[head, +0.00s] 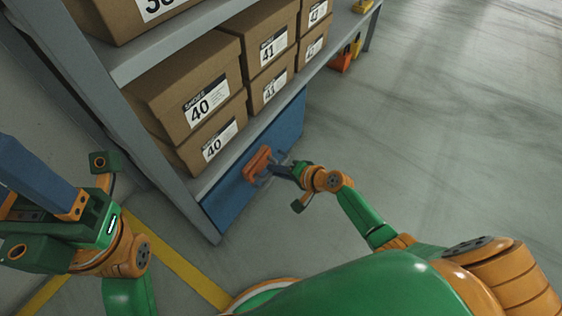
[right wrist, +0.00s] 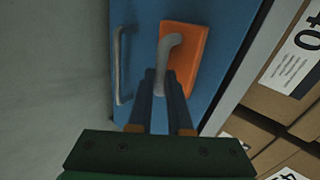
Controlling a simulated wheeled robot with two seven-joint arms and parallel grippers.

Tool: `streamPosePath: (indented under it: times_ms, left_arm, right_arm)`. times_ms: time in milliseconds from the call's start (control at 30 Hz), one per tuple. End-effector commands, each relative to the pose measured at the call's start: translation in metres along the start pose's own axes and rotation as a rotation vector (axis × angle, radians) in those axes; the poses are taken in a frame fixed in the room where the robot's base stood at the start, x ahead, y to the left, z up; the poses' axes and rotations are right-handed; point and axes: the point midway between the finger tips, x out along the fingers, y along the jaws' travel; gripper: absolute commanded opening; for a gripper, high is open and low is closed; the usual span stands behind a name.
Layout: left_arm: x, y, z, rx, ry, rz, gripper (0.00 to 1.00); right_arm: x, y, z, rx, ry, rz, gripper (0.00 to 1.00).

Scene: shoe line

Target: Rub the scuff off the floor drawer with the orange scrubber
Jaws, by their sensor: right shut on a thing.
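The orange scrubber (head: 258,162) is at the front of the blue floor drawer (head: 228,205), below the lowest shelf. My right gripper (head: 280,171) is shut on the scrubber's grey handle. In the right wrist view, the orange block (right wrist: 191,50) lies flat along the blue drawer face (right wrist: 145,14); whether it touches cannot be told. The drawer's grey handle (right wrist: 121,65) is left of the scrubber there. No scuff shows; the scrubber and gripper cover part of the face. My left gripper (head: 35,180) is at the far left, away from the drawer, its fingertips not clearly seen.
Brown shoe boxes (head: 190,87) stand on the grey shelf rack (head: 165,45) above the drawer. A yellow floor line (head: 175,262) runs near the rack's foot. Orange and yellow items (head: 345,57) sit at the rack's far end. The grey floor (head: 440,130) at right is clear.

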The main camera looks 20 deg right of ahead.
Motion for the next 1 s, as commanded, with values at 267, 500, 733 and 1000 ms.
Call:
streamPosePath:
  times_ms: [267, 500, 733, 1000]
  left_arm:
    - [0.012, -0.001, 0.0, 0.0, 0.0, 0.0, 0.5]
    - [0.014, -0.001, -0.001, 0.0, 0.0, 0.0, 0.5]
    - [0.015, -0.001, -0.001, 0.0, 0.0, 0.0, 0.5]
    - [0.014, -0.001, -0.001, 0.0, 0.0, 0.0, 0.5]
  right_arm:
    - [-0.002, -0.002, 0.019, -0.001, 0.0, 0.0, 0.0]
    - [-0.012, 0.006, 0.018, -0.001, 0.002, 0.004, 0.0]
    - [-0.039, 0.025, 0.018, -0.001, 0.002, 0.005, 0.0]
    - [-0.053, 0.033, 0.018, -0.002, 0.002, 0.003, 0.0]
